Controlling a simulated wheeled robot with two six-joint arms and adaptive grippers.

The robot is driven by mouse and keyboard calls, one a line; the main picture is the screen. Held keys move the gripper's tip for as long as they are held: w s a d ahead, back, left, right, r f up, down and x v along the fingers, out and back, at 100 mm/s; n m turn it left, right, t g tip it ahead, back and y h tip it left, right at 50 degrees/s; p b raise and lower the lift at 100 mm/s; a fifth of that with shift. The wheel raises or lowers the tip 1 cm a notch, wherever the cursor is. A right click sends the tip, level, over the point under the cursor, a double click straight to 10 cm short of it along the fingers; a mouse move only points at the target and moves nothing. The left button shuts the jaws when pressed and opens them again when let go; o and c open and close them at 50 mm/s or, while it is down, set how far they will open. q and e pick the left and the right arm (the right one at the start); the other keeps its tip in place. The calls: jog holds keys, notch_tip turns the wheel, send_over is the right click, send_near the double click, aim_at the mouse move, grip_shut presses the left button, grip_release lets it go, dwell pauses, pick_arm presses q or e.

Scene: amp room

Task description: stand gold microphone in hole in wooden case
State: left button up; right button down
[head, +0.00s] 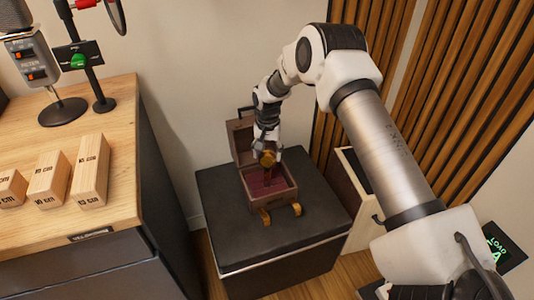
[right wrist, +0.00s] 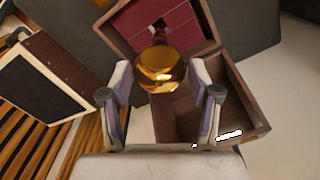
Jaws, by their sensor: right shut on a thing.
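The gold microphone (head: 267,158) is held by my right gripper (head: 264,147) above the open wooden case (head: 276,200). In the right wrist view the microphone's round gold head (right wrist: 160,72) sits between the two fingers of the gripper (right wrist: 160,82). Its thinner end points away toward a dark hole in the case's dark red panel (right wrist: 185,22). The head partly hides the hole, so I cannot tell whether the tip is inside it. The wooden case (right wrist: 262,128) also has a bare brown compartment in this view. My left gripper is not in view.
The case stands on a black box (head: 315,225), its lid (head: 242,140) open against the wall side. Two small gold pieces (head: 265,215) show at its front. A wooden desk (head: 105,115) with marked blocks (head: 90,170) is at left; a slatted wall stands at right.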

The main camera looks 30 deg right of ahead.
aim_at(267, 166)
jog(key=shift+f+b, duration=0.75)
jog(key=shift+f, duration=1.85)
jog(key=shift+c, duration=0.9)
grip_release()
notch_tip(267, 166, up, 12)
jog(key=shift+s+r, duration=0.1)
